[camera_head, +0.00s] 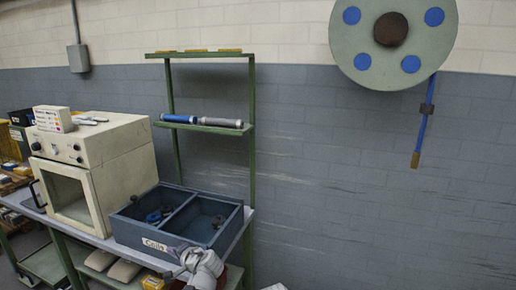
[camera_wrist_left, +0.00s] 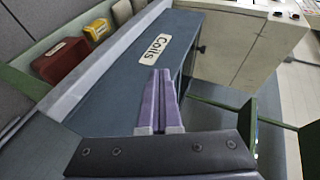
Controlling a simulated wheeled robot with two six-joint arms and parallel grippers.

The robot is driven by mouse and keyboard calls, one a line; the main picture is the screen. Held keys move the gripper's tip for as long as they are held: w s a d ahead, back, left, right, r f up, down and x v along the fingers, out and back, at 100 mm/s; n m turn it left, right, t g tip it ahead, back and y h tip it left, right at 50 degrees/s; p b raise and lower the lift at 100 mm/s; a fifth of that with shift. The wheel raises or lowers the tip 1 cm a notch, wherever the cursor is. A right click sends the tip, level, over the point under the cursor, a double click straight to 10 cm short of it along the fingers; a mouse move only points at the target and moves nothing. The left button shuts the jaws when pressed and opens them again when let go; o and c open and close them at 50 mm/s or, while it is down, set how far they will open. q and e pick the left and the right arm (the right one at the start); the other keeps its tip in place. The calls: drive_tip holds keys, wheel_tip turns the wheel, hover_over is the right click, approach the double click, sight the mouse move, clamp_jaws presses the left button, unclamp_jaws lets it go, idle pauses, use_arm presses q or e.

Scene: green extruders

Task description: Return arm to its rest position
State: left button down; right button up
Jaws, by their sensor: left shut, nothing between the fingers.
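My left gripper (camera_head: 177,262) is at the bottom of the head view, by the front right of the blue bin labelled "Coils" (camera_head: 136,231). In the left wrist view its two fingers (camera_wrist_left: 158,78) are together and empty, just below the "Coils" label (camera_wrist_left: 155,48) in the picture. I cannot tell whether the fingertips touch the bin's front wall. My right gripper is not in view.
The two-compartment bin holds small dark coils (camera_head: 158,215). A cream oven (camera_head: 95,170) stands left of it. A green rack (camera_head: 251,130) rises behind, with blue and grey tubes (camera_head: 220,122) on its shelf. The right side is open before a grey wall.

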use_arm(q)
drive_tip(key=s+d+f+n+g+h+p, duration=0.1)
drive_tip(key=s+d+f+g+h+p, duration=0.2)
drive_tip(key=s+d, duration=0.7)
drive_tip(key=s+d+f+n+g+h+p, duration=0.1)
drive_tip(key=s+d+g+h, duration=0.4)
drive_tip(key=s+d, duration=0.6)
drive_tip(key=s+f+g+p, duration=0.1)
drive_tip(key=s+f, duration=0.1)
drive_tip(key=s, duration=0.1)
drive_tip(key=shift+s+d+f+n+p, duration=0.15)
drive_tip(key=shift+s+f+n+p, duration=0.15)
drive_tip(key=shift+f+p, duration=0.1)
